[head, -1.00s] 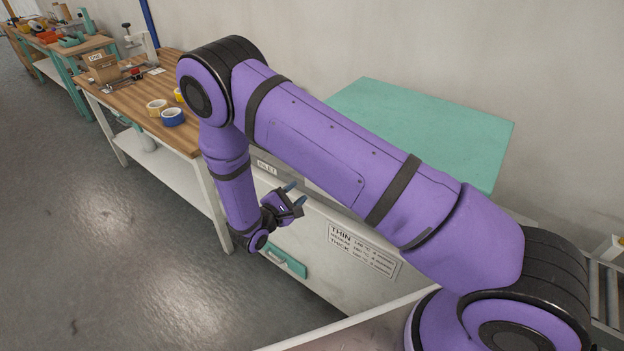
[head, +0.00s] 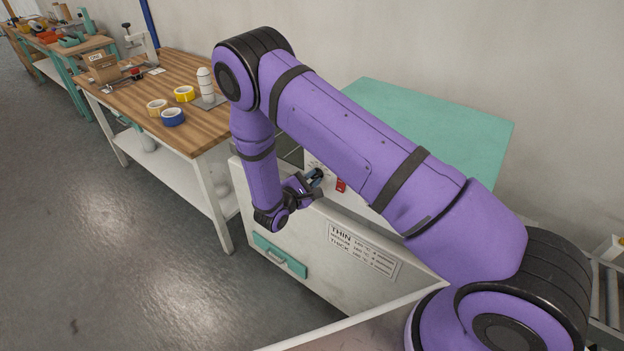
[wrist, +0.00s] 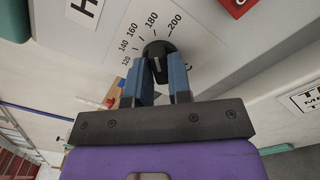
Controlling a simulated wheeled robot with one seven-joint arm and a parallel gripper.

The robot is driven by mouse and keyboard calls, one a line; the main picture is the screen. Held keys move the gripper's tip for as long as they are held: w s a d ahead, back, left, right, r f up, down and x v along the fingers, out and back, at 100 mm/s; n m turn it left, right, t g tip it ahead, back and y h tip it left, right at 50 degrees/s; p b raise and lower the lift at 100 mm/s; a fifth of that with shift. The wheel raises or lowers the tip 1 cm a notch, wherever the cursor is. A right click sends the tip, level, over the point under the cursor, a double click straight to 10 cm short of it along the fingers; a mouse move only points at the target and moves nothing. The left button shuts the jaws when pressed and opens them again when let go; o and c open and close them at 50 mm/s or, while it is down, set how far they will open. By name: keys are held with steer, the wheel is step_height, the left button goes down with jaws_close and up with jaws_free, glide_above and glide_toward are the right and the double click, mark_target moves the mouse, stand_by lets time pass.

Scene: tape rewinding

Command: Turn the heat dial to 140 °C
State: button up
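The heat dial (wrist: 158,49) is a black round knob on a pale panel, below a printed scale with 140, 160, 180 and 200 legible in the wrist view. A short light mark shows on the knob, partly framed by my fingers; I cannot tell exactly which number it indicates. My gripper (wrist: 162,67) has its two blue fingers apart, with a gap between them, and their tips overlap the knob's lower edge. I cannot tell if they touch it. In the head view my gripper (head: 316,176) is at the machine's front panel, largely covering the dial.
A red switch (head: 341,185) sits right of the dial. The machine has a teal lid (head: 440,125), a THIN/THICK label (head: 362,250) and a teal drawer (head: 280,256). A wooden bench (head: 150,105) with tape rolls and a white stacked object (head: 206,84) stands to the left.

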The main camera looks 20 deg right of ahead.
jaws_close()
steer(key=shift+n, duration=0.3)
steer(key=n, duration=0.5)
steer(key=shift+n, duration=0.3)
steer(key=n, duration=0.5)
steer(key=shift+n, duration=0.4)
steer(key=o, duration=0.5)
jaws_free()
